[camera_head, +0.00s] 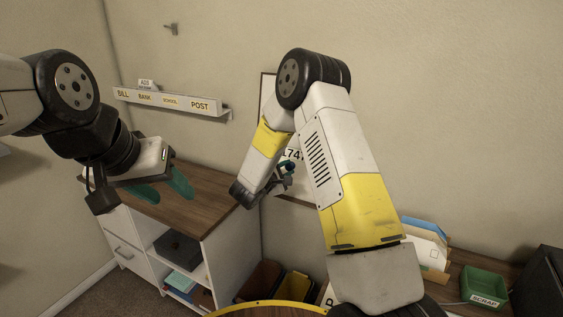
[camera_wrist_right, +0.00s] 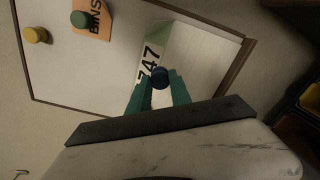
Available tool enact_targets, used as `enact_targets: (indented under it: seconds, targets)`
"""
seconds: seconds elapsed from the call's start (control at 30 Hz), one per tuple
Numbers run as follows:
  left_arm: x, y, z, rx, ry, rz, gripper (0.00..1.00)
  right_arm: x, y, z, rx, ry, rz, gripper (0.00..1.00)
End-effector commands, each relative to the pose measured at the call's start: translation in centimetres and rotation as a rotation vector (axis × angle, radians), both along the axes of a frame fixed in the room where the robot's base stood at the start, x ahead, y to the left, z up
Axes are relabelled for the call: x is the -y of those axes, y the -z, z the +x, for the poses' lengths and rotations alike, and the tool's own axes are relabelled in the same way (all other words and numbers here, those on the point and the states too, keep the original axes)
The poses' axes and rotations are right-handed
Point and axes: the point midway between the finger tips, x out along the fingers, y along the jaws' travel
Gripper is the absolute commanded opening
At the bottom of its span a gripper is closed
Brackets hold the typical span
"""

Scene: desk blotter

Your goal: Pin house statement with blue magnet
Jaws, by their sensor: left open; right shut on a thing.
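My right gripper (camera_wrist_right: 159,92) is shut on the dark blue magnet (camera_wrist_right: 160,76), its teal fingertips on either side of it. The magnet is in front of a pale sheet with a green part and large print "747" (camera_wrist_right: 150,66); whether it touches the sheet I cannot tell. I cannot read whether this sheet is the house statement. The sheet is at the framed whiteboard (camera_wrist_right: 90,75). In the head view, the right gripper (camera_head: 287,172) is at the board, partly hidden by my arm. My left gripper (camera_head: 163,188) is open and empty above the wooden cabinet top.
A yellow magnet (camera_wrist_right: 36,35) and a green magnet (camera_wrist_right: 80,19) on an orange "BINS" note (camera_wrist_right: 94,24) are on the board. A labelled wall rack (camera_head: 172,103) hangs above the cabinet (camera_head: 212,190). A green SCRAP tray (camera_head: 485,285) and upright envelopes (camera_head: 425,247) stand at right.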

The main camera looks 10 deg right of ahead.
Motion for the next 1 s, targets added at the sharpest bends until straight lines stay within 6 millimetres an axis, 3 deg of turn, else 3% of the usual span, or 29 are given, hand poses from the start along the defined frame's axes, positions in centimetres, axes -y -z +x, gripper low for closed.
enact_targets:
  seconds: [0.23,0.7,1.0]
  targets:
    - [0.0,0.0,0.0,0.0,0.0,0.0,0.51,0.2,0.0,0.2,0.002,0.0,0.001,0.0]
    - [0.0,0.0,0.0,0.0,0.0,0.0,0.51,2.4,0.9,3.5,0.002,0.0,0.001,0.0]
    - [0.0,0.0,0.0,0.0,0.0,0.0,0.51,3.1,1.2,4.5,0.001,0.0,0.0,0.0]
